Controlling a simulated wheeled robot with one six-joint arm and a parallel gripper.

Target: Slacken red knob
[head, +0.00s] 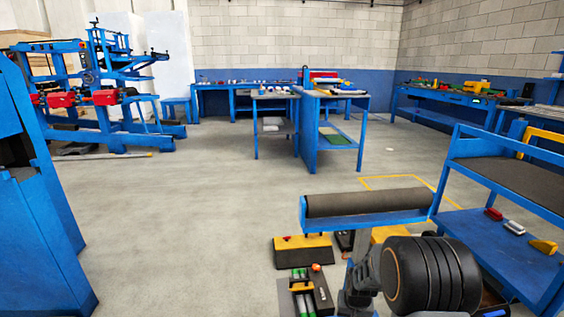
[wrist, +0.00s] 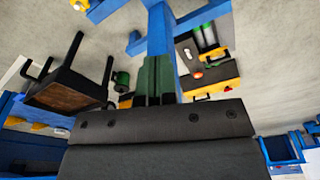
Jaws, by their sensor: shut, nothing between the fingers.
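In the head view, a small red knob (head: 287,238) sits on the yellow top of a dark block (head: 300,256) on the floor, front centre. A small orange-red round part (head: 316,267) is just below it, by a black device with green cylinders. I cannot tell for sure which is the task's red knob. In the wrist view, a small red round part (wrist: 198,74) shows on a yellow and black unit, right of centre. My gripper (wrist: 158,68) is shut and empty, apart from these parts. My black arm link shows at lower right in the head view, where the fingertips cannot be made out.
A blue shelf cart (head: 510,235) with small red, white and yellow items is at right. A blue cabinet (head: 40,210) is at left. Open floor (head: 180,220) lies between, with blue benches at the back.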

